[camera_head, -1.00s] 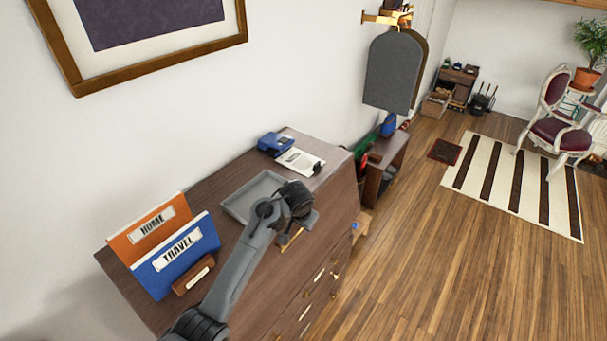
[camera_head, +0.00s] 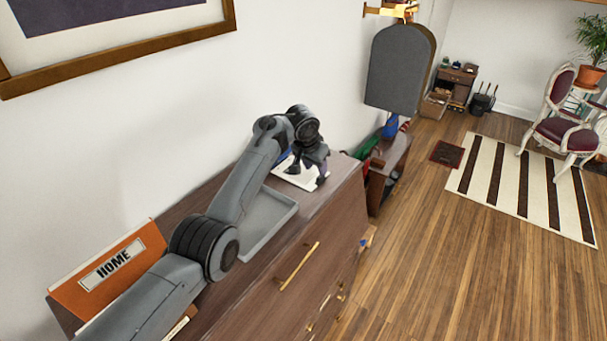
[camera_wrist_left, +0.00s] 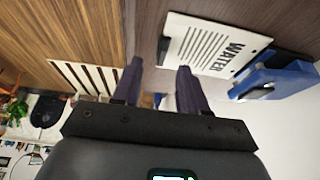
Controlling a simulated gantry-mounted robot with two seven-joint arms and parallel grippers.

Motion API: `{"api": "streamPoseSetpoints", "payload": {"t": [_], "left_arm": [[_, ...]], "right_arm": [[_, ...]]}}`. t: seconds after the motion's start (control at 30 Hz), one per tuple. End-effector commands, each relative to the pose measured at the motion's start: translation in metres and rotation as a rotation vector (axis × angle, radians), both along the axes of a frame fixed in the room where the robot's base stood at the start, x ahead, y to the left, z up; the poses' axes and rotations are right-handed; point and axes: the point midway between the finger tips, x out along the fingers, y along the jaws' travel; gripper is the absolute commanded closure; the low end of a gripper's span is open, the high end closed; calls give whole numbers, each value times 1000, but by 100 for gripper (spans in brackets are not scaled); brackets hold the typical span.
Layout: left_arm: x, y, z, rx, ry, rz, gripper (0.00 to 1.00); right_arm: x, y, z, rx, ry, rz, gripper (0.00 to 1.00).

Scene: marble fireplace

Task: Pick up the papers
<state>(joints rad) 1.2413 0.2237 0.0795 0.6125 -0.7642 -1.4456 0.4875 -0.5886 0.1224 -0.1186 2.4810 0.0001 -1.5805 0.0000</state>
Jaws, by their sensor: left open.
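The white papers, printed WATER with dark lines, lie on the dark wooden dresser top near its far right corner. They show in the head view (camera_head: 297,180) partly covered by my left gripper, and in the wrist view (camera_wrist_left: 203,45) at the upper right. My left gripper (camera_head: 312,172) points down over the papers. In the wrist view its two fingers (camera_wrist_left: 158,75) are spread with nothing between them, and the papers lie beyond the right finger. My right gripper is in neither view.
A blue desk tool (camera_wrist_left: 270,83) lies beside the papers, close to the wall. A grey tray (camera_head: 270,228) sits nearer on the dresser (camera_head: 290,290), partly behind my arm. An orange HOME folder (camera_head: 90,285) stands at the near left. A dark rounded board (camera_head: 398,70) hangs beyond.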

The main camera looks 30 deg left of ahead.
Motion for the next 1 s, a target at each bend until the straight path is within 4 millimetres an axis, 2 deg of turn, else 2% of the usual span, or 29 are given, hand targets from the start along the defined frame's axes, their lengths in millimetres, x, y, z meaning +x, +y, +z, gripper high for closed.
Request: {"api": "streamPoseSetpoints", "payload": {"t": [0.1,0.37,0.6,0.7,1.0], "left_arm": [[3,1,-10,2,1,2,57],[9,2,-19,1,0,1,57],[20,6,-41,2,1,3,57],[24,4,-51,-2,-2,2,57],[28,5,-59,2,-2,1,57]], "right_arm": [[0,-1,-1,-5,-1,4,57],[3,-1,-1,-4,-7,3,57],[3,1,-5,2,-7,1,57],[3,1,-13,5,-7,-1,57],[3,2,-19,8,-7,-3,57]]}}
